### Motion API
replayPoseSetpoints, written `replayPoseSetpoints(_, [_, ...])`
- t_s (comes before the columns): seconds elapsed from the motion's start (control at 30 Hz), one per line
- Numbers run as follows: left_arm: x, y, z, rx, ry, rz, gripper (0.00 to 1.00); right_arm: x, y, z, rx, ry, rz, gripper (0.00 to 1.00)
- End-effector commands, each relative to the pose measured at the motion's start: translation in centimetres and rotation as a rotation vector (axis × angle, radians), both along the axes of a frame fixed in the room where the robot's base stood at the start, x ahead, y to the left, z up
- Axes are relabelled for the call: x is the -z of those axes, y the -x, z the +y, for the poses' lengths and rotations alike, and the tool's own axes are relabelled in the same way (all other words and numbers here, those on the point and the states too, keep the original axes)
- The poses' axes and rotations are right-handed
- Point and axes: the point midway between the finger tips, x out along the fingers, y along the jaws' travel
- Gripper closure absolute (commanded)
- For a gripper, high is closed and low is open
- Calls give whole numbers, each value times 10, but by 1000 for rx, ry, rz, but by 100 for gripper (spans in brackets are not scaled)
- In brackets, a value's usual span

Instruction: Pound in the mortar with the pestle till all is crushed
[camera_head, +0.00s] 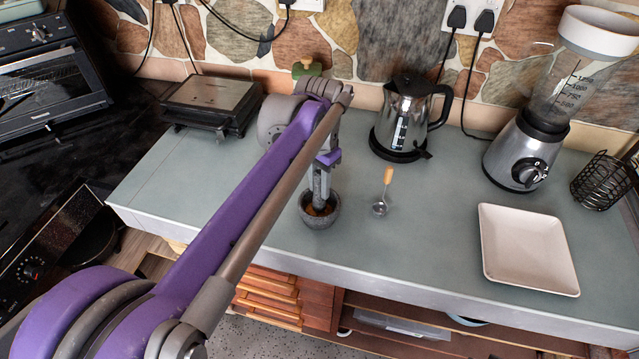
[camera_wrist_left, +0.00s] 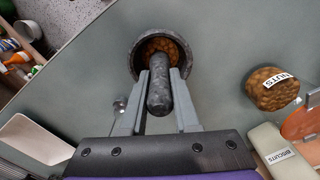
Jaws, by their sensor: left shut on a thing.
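The dark stone mortar (camera_head: 330,217) stands upright on the grey-green counter near its front edge. It shows from above in the left wrist view (camera_wrist_left: 208,62), with brown, rounded nut-like pieces (camera_wrist_left: 165,45) inside. My left gripper (camera_head: 320,195) is over the mortar. In the left wrist view my left gripper (camera_wrist_left: 160,76) is shut on the dark speckled pestle (camera_wrist_left: 159,96). The pestle's far end points into the mortar's mouth over the pieces. I cannot tell whether it touches them. My right gripper is not in view.
A spoon (camera_head: 381,207) lies right of the mortar, a white plate (camera_head: 525,250) farther right. A kettle (camera_head: 400,118), blender (camera_head: 522,155) and wire holder (camera_head: 603,182) stand behind. A nuts jar (camera_wrist_left: 262,98) and biscuits pack (camera_wrist_left: 292,168) show in the wrist view.

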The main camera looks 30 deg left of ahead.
Motion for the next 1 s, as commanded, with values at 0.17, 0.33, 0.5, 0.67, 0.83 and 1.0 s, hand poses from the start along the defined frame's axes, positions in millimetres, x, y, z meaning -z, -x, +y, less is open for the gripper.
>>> replayPoseSetpoints(0.17, [5,0,0,0,0,0,100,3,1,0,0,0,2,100])
replayPoseSetpoints(0.33, [11,0,0,0,0,0,100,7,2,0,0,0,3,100])
replayPoseSetpoints(0.5, [17,0,0,0,0,0,100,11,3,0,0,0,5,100])
replayPoseSetpoints(0.67, [23,0,0,0,0,0,100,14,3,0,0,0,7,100])
replayPoseSetpoints(0.83, [22,0,0,0,0,0,100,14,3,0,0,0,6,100])
replayPoseSetpoints(1.0, [18,0,0,0,0,0,100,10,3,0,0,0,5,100])
